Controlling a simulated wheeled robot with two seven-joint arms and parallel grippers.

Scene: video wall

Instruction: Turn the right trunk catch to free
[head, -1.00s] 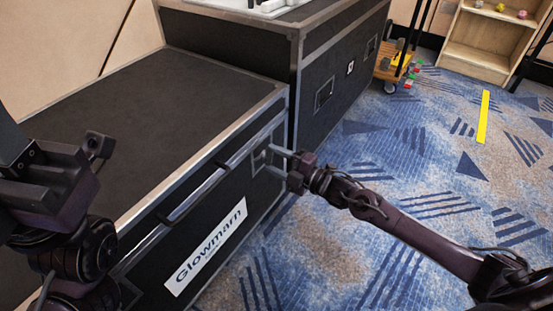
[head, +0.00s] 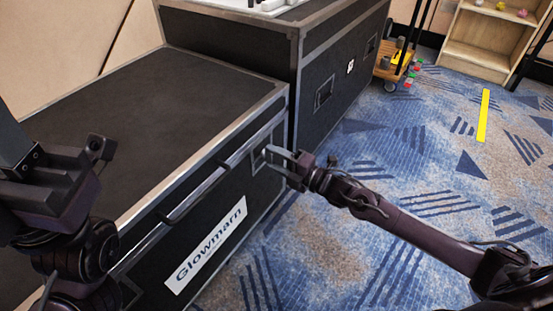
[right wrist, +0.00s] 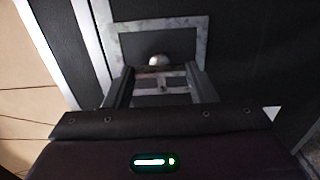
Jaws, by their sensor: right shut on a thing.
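The black trunk (head: 150,110) with grey metal edges and a "Glowmarn" label (head: 207,247) stands on the left. Its right catch (right wrist: 158,42) is a recessed metal plate on the front face, with a small bright rounded part in the dish. In the head view the catch (head: 259,160) is partly covered by my right gripper (head: 273,160). In the right wrist view my right gripper (right wrist: 162,80) has its two fingers on either side of the catch's turning piece, shut on it. My left gripper (head: 98,147) is away above the trunk's left part; its jaws are unclear.
A long bar handle (head: 205,185) runs along the trunk's front upper edge. A taller black case (head: 330,75) stands right behind the trunk. A wooden cart (head: 395,68) and shelf (head: 480,45) are farther back.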

